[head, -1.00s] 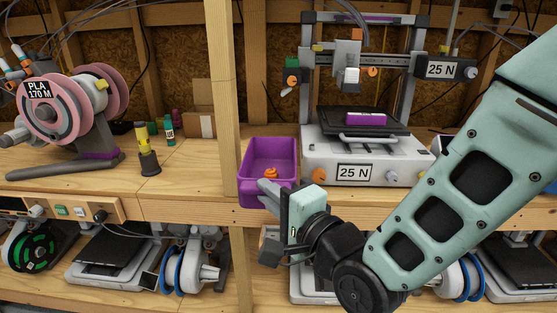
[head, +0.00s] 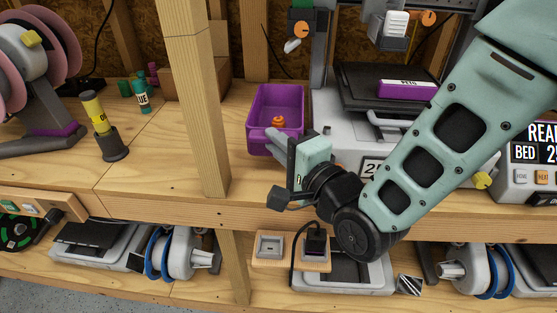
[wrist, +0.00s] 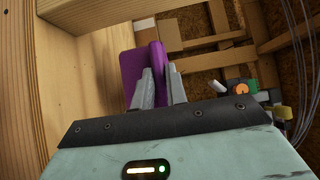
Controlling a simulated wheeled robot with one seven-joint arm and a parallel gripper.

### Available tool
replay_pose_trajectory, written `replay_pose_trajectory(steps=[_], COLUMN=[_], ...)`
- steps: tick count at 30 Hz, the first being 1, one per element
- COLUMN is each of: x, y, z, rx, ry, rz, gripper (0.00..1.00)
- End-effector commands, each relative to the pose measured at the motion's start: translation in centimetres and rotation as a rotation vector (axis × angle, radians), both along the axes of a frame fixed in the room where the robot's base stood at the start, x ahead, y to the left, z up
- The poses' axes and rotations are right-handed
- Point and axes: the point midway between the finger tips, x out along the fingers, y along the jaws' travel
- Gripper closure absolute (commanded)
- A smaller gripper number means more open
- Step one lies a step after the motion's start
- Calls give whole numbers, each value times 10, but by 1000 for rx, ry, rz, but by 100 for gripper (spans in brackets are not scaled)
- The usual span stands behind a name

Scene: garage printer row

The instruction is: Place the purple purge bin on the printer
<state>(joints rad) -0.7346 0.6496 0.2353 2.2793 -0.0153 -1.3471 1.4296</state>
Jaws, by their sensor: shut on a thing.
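The purple purge bin (head: 270,103) is an open box with a small orange thing (head: 278,121) inside. It is left of the printer (head: 352,134), close to its white base. My gripper (head: 279,142) is shut on the bin's near wall. In the wrist view, the grey fingers (wrist: 160,88) pinch a purple wall of the bin (wrist: 133,68). I cannot tell whether the bin touches the bench. The printer has a black bed (head: 358,92) with a purple labelled box (head: 407,90) on it. My arm hides the printer's right part.
A wooden post (head: 195,110) stands left of the bin. A yellow tube in a dark holder (head: 104,128), small bottles and a pink spool (head: 20,65) are farther left. The bench (head: 150,160) is clear in front of them. A control screen (head: 535,155) is at right. More printers are below.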

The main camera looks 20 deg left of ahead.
Motion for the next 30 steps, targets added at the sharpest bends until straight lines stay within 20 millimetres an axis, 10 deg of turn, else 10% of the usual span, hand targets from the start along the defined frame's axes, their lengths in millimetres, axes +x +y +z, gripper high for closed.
replay_pose_trajectory(steps=[13,27,30], x=[0,0,0], y=[0,0,0], z=[-57,-66,-65], rx=[-1,3,2], ry=[1,-2,-1], rz=[2,0,1], gripper=[100,100,64])
